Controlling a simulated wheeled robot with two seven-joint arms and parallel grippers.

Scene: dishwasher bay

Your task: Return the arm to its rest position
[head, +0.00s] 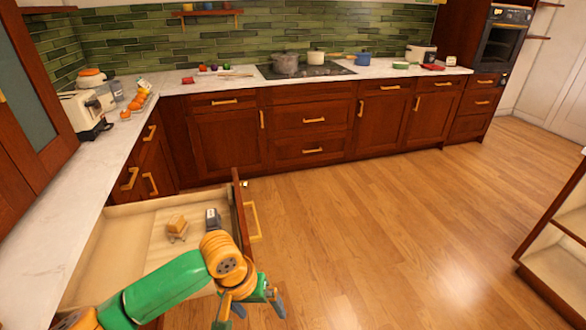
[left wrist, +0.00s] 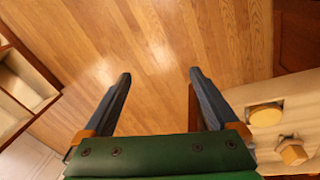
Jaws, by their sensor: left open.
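My left arm, green with orange joints, comes in from the bottom left of the head view. My left gripper (head: 258,308) is over the near end of the open drawer's front, at the bottom of the picture. In the left wrist view my left gripper (left wrist: 160,76) has its two dark blue fingers wide apart, with only floor between them. Nothing is held. The gripper is apart from the things in the drawer. My right gripper is not in view.
The pulled-out drawer (head: 128,208) holds a tan block-like object (head: 177,223) and a dark object (head: 212,219). The white counter (head: 88,178) runs along the left. Wooden floor (head: 370,235) is clear to the right. A shelf unit (head: 562,238) stands at the far right.

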